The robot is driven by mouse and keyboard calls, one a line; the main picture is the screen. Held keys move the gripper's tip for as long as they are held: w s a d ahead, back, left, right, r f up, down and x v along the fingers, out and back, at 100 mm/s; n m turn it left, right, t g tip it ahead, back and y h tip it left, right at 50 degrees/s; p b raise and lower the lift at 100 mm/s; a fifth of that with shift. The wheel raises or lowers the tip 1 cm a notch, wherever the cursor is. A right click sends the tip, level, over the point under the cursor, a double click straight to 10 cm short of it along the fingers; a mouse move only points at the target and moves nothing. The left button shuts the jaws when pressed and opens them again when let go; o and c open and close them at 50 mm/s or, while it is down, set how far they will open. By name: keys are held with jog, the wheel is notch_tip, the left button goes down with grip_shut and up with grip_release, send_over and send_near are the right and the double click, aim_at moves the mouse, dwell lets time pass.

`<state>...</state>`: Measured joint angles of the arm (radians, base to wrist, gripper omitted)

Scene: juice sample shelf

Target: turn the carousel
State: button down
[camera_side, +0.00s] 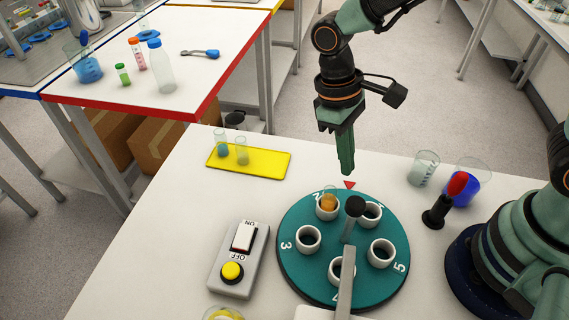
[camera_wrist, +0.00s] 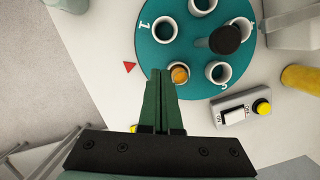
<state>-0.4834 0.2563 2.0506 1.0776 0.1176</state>
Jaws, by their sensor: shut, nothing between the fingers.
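The carousel (camera_side: 295,268) is a teal disc with several white ring holders and white numbers near its rim. A black knob (camera_side: 355,206) rises from its middle; it also shows in the wrist view (camera_wrist: 225,40). One holder near the far edge contains an orange-brown sample (camera_side: 328,201), also seen in the wrist view (camera_wrist: 180,74). A red triangle marker (camera_side: 349,185) lies on the table at the disc's far edge, between two numbers. My gripper (camera_side: 346,170) is shut and empty, pointing down beyond that edge. In the wrist view my fingertips (camera_wrist: 160,72) appear beside the sample's holder.
A grey switch box (camera_side: 232,285) with a yellow button stands left of the carousel. A yellow tray (camera_side: 270,163) with two vials lies at the back left. Glass beakers (camera_side: 424,168) and a red-and-black tool (camera_side: 437,212) stand at the right. A grey bar (camera_side: 346,280) crosses the disc's near side.

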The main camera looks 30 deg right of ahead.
aim_at(369, 215)
jog(key=x, duration=0.8)
jog(key=shift+s+a, duration=0.1)
jog(key=shift+a, duration=0.05)
jog(key=shift+s+d+m, duration=0.4)
jog(key=shift+m, duration=0.4)
dwell(0.4)
jog(key=shift+s+d+m, duration=0.2)
jog(key=shift+s+m, duration=0.05)
jog(key=shift+m, duration=0.35)
jog(key=shift+s+d, duration=0.35)
jog(key=shift+s, duration=0.35)
jog(key=shift+s+d, duration=0.1)
jog(key=shift+s, duration=0.1)
